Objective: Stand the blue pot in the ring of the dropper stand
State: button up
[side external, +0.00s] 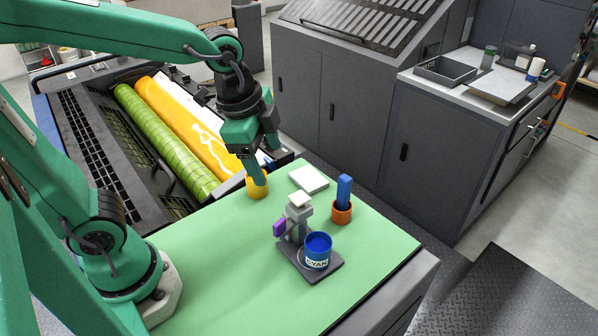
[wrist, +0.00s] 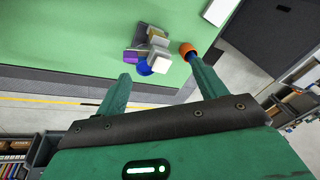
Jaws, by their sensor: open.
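The blue pot (side external: 318,252), labelled CYAN, stands upright on the dark base plate (side external: 326,272) of the dropper stand (side external: 297,216). A thin grey arc shows at the pot's left, but I cannot tell whether the ring goes all the way around it. The stand has a grey column, a pale top and a purple block at its side. In the wrist view the pot (wrist: 144,68) is partly hidden by the stand (wrist: 158,42). My gripper (side external: 265,165) is open and empty, above and to the left of the stand, apart from the pot; its fingers (wrist: 158,70) are spread.
An orange cup (side external: 342,216) holding a blue block (side external: 344,189) stands right of the stand. A yellow pot (side external: 257,188) is beside or behind my fingertip. A white slab (side external: 309,179) lies at the back. The green mat's (side external: 235,265) front left is clear.

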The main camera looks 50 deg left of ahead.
jog(key=s+a+r+n+t, duration=0.2)
jog(key=s+a+n, duration=0.4)
jog(key=n, duration=0.5)
jog(key=shift+a+r+t+y, duration=0.2)
jog(key=shift+r+t+y, duration=0.05)
jog(key=shift+t+y, duration=0.05)
